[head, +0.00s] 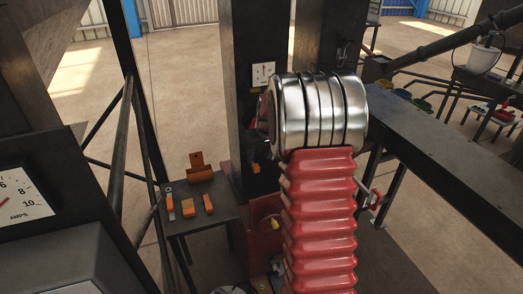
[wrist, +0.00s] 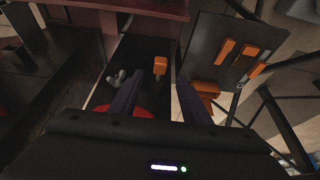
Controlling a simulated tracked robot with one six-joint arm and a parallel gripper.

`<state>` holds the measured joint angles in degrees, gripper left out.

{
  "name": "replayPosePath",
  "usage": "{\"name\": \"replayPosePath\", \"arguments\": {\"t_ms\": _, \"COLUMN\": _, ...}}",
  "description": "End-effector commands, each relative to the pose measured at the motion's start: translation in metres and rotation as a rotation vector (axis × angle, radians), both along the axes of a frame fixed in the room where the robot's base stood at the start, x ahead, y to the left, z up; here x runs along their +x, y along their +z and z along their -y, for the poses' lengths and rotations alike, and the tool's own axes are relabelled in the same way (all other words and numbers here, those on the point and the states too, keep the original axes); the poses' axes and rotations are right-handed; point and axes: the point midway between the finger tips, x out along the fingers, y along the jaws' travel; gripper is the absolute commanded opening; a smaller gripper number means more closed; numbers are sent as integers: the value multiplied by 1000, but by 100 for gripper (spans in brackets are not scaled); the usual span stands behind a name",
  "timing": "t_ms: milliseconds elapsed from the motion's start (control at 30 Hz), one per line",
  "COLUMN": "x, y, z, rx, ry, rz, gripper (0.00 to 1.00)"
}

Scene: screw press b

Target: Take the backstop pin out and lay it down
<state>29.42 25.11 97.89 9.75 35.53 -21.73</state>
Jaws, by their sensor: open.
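An orange block-shaped handle (wrist: 160,66), which looks like the backstop pin's grip, stands out from a dark upright face in the wrist view. My gripper (wrist: 158,92) is open and empty, its two dark fingers pointing toward that face. The orange handle lies beyond the fingertips, roughly between them and a little toward the right finger, with a gap left. In the head view a small orange piece (head: 255,168) shows on the dark column beside my arm; it may be the same handle. My arm hides my gripper there.
A small dark side table (head: 207,221) holds several orange pieces and an orange bracket (head: 199,170); part of its top is bare. It also shows in the wrist view (wrist: 221,72). A grey knob (wrist: 117,77) sits left of the handle. A dial (head: 262,75) is on the column.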

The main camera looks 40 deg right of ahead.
Motion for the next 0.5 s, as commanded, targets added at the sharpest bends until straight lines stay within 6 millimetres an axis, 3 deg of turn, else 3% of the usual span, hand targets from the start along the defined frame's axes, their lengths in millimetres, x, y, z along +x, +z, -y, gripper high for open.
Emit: {"name": "replayPosePath", "arguments": {"t_ms": 500, "x": 25, "y": -62, "z": 6, "rx": 0, "ry": 1, "rz": -1, "gripper": 43}}
